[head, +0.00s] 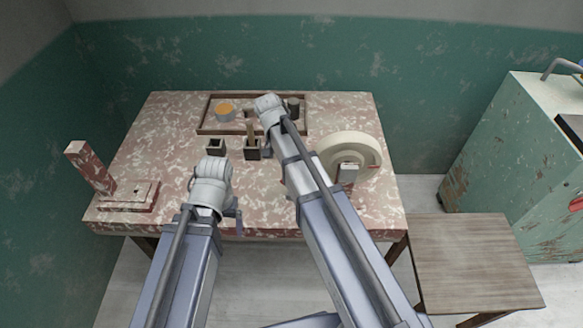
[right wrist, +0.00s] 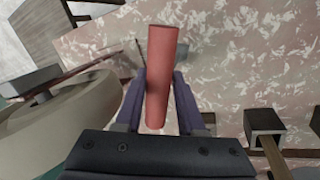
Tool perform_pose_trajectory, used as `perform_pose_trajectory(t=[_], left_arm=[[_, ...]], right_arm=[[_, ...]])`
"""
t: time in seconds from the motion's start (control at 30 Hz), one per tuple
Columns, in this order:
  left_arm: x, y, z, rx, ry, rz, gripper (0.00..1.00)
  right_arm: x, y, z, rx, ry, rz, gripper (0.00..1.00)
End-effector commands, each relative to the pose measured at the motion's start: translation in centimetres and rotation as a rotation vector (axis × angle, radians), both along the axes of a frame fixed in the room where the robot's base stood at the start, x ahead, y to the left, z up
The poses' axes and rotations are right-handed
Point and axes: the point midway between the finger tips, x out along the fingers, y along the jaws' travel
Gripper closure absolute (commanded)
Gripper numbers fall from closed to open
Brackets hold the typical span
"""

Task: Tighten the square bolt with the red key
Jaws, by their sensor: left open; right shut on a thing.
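My right gripper (right wrist: 160,76) is shut on a red cylindrical bar, which looks like the red key's handle (right wrist: 161,66); it stands between the two fingers in the right wrist view. The key's far end is not clearly visible. In the head view the right wrist covers this gripper and the key, over the back middle of the table. My left gripper (head: 237,217) is open near the table's front edge, partly hidden by its wrist. A low block with a post (head: 115,205) stands at the front left; a small dark detail on its top may be the square bolt (head: 137,193), too small to tell.
A wooden tray (head: 203,128) at the back holds an orange-topped cup (head: 225,111) and a dark cylinder (head: 293,106). Two small square holders (head: 215,146) stand mid-table. A cream wheel (head: 350,144) stands at the right. The left middle of the table is clear.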

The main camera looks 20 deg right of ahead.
Motion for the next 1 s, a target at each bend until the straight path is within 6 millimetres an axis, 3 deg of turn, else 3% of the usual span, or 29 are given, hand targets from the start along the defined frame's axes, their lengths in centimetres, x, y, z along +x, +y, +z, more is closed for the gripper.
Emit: perform_pose_trajectory(t=[0.27,0.53,0.87,1.0], left_arm=[[0.0,0.0,-0.02,0.0,0.0,0.0,0.07],[0.0,0.0,-0.02,0.0,0.0,0.0,0.07],[0.0,0.0,-0.03,0.0,0.0,0.0,0.07],[0.0,0.0,-0.03,0.0,0.0,0.0,0.07]], right_arm=[[-0.03,-0.16,0.0,-0.003,0.001,-0.021,1.0],[-0.01,-0.16,0.0,-0.002,0.002,-0.285,1.0],[-0.12,-0.14,-0.01,-0.003,0.001,-0.327,1.0],[-0.01,-0.22,-0.01,-0.002,0.001,-0.451,1.0]])
